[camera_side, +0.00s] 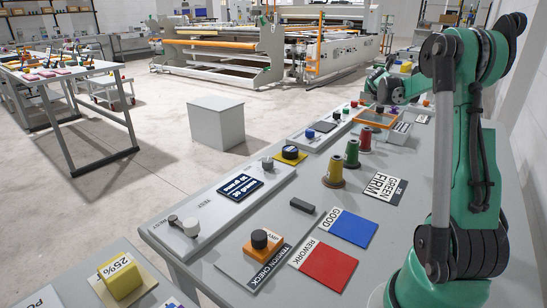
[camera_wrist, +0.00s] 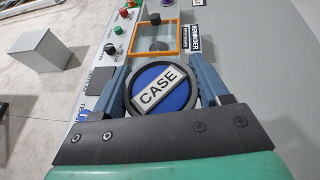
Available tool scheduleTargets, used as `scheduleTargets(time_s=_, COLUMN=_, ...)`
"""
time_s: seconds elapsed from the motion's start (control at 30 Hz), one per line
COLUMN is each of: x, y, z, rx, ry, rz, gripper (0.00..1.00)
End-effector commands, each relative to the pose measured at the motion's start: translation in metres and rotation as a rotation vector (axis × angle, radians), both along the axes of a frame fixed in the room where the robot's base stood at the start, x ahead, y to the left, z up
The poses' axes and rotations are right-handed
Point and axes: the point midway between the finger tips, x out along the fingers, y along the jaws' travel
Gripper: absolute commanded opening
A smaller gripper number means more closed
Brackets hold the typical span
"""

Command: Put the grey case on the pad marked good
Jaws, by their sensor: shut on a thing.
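The case (camera_wrist: 180,70), a round piece with a dark grey rim and a blue face labelled CASE, sits between the fingers of my gripper (camera_wrist: 161,80) in the wrist view. My gripper is shut on it. In the side view my wrist is at the far end of the bench, near the orange-framed tray; I cannot make out the case there. The pad marked GOOD (camera_side: 354,229) is blue, lies flat near the front of the bench, and is bare. My gripper is well away from it.
A red REWORK pad (camera_side: 323,268) lies beside the GOOD pad. An orange block with a black knob (camera_side: 260,239) is left of it. An orange-framed tray (camera_wrist: 157,38) is ahead of my gripper.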

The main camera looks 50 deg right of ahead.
Motion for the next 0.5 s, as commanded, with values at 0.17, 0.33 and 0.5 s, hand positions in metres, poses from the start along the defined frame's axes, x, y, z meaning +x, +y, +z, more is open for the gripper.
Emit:
scheduleTargets(time_s=0.17, x=-0.022, y=-0.016, z=-0.01, rx=0.0, ry=0.001, rz=-0.049, gripper=0.07)
scheduleTargets(time_s=0.33, x=-0.023, y=-0.017, z=-0.046, rx=0.0, ry=0.001, rz=-0.053, gripper=0.07)
scheduleTargets(time_s=0.5, x=-0.023, y=-0.017, z=-0.097, rx=-0.001, ry=0.001, rz=-0.052, gripper=0.07)
